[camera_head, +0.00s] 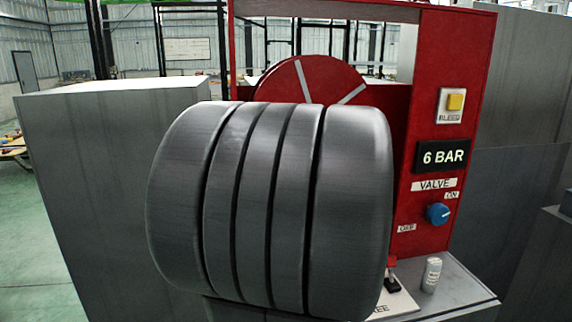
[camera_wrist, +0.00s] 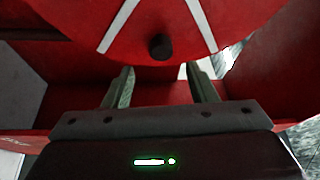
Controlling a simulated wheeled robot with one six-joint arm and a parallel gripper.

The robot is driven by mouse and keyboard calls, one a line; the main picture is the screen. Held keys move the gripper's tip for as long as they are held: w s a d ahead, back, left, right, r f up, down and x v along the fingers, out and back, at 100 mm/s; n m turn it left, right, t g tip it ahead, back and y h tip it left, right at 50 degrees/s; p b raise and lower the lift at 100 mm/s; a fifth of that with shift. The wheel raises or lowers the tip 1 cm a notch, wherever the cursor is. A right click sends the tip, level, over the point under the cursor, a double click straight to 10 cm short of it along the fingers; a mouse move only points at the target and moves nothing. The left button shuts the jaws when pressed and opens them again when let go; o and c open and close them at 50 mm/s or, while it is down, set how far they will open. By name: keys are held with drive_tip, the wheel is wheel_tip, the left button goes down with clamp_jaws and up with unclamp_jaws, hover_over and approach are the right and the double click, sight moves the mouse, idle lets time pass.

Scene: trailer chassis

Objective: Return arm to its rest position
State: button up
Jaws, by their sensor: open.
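In the wrist view, my gripper (camera_wrist: 160,87) is open, with its two fingers apart and nothing seen between them. Beyond the fingertips is a red disc (camera_wrist: 180,18) with white stripes. A black round knob (camera_wrist: 160,47) sticks out of the disc, roughly centred ahead of the gap; I see no contact with it. In the head view, the upper part of the red disc (camera_head: 318,76) shows behind a large dark grey grooved body (camera_head: 260,200) that looks like a tyre. My gripper is not visible in the head view.
A red panel (camera_head: 410,150) carries a yellow button (camera_head: 455,102), a "6 BAR" display (camera_head: 442,157) and a blue valve knob (camera_head: 438,213). Below are a small red-topped lever (camera_head: 392,278) and a pale cylinder (camera_head: 431,275). A grey block (camera_head: 90,140) stands left; green floor (camera_head: 35,230) beyond is open.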

drive_tip(key=r+v, duration=0.1)
drive_tip(key=v, duration=0.6)
drive_tip(key=w+d+r+n+p, duration=0.1)
drive_tip(key=w+d, duration=0.1)
drive_tip(key=w, duration=1.1)
drive_tip(key=shift+w+d+r+t+p, duration=0.2)
drive_tip(key=shift+d+t+p, duration=0.1)
drive_tip(key=shift+p, duration=0.1)
drive_tip(key=shift+s, duration=0.1)
